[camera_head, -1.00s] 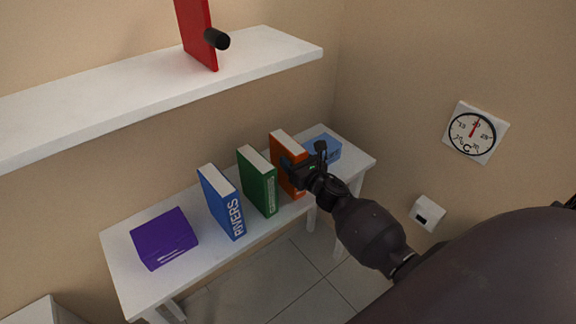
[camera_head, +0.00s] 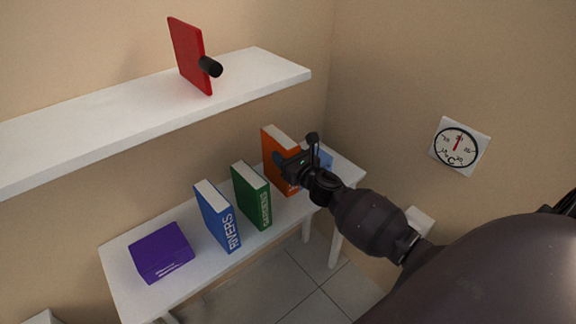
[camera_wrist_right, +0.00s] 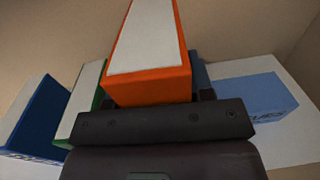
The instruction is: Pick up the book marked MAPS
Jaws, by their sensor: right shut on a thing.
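My right gripper (camera_head: 291,163) is shut on an orange book (camera_head: 274,150) and holds it upright, a little above the white table. In the right wrist view the orange book (camera_wrist_right: 150,80) sits between the fingers, with its pale page edge facing up. The gripper covers much of its spine, so I cannot read its title. A blue book marked RIVERS (camera_head: 217,217) and a green book (camera_head: 251,196) stand upright to its left; the green title is too small to read. No legible MAPS label shows. My left gripper is not in view.
A purple book (camera_head: 160,252) lies on the white table (camera_head: 120,277) at left. A light blue thing (camera_wrist_right: 250,97) lies right of the orange book. A white shelf (camera_head: 120,106) overhangs behind, bearing a red panel (camera_head: 187,55) with a black knob. A dial (camera_head: 459,146) hangs on the right wall.

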